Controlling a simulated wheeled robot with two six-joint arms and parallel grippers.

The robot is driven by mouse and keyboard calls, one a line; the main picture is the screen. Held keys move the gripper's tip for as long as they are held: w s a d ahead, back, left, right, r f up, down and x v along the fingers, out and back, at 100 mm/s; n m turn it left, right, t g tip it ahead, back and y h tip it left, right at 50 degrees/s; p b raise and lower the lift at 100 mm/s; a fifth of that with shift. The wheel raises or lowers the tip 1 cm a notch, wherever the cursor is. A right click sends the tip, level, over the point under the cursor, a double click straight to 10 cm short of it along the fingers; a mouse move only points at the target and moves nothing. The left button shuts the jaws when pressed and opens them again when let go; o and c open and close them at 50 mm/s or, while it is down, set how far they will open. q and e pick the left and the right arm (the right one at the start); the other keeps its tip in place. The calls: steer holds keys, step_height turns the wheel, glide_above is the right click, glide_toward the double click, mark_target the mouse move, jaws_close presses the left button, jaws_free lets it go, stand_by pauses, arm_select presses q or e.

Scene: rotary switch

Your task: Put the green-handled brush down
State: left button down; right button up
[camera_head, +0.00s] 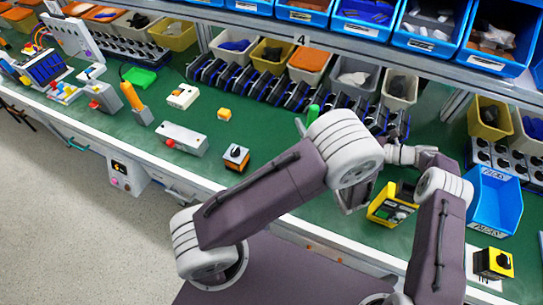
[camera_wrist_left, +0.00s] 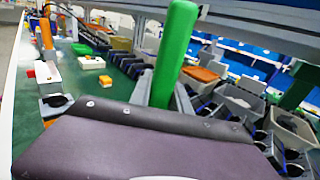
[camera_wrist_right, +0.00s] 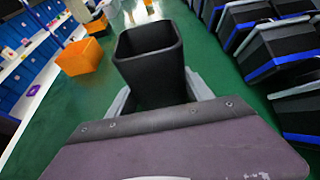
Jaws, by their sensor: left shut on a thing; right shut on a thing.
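The green handle of the brush stands upright between the fingers of my left gripper (camera_wrist_left: 165,92) in the left wrist view, where the handle (camera_wrist_left: 178,45) rises well above them. In the head view the handle's top (camera_head: 313,113) shows just behind my left arm, which hides most of the gripper. The brush's lower end is hidden, so I cannot tell whether it touches the bench. My right gripper (camera_wrist_right: 160,88) is shut on a black, hollow, square-sided part (camera_wrist_right: 150,60), seen in the right wrist view.
The green bench (camera_head: 245,137) has free room left of my left arm. A grey box with a red button (camera_head: 181,139) and an orange-black rotary switch (camera_head: 236,157) stand there. A yellow box (camera_head: 391,205) and an empty blue bin (camera_head: 494,200) are at right. Racks line the back.

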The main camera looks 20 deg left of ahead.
arm_select(q)
step_height(320, 180, down, 10)
stand_by(0.5)
steer(key=shift+a, duration=0.1)
steer(key=shift+f, duration=0.15)
steer(key=c, duration=1.2)
jaws_free()
steer(key=v, duration=1.2)
steer(key=shift+r, duration=0.2)
